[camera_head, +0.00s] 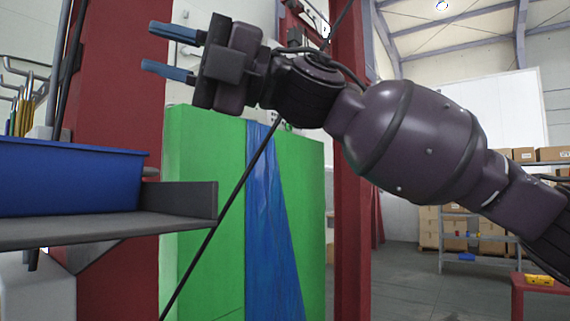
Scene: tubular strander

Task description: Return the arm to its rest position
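My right gripper (167,51) is at the upper left of the head view. Its two blue fingers point left and stand apart, with nothing between them. My dark purple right arm (415,140) reaches in from the right edge, raised across the upper middle of the view. The gripper is above a shelf and well clear of it in the picture. My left gripper and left arm do not show.
A blue bin (70,178) stands on a grey shelf (110,230) at the left. Red posts (350,230) and a green panel (212,200) with a blue strip stand behind. A dark cable runs diagonally. Shelving with boxes (490,237) is far right.

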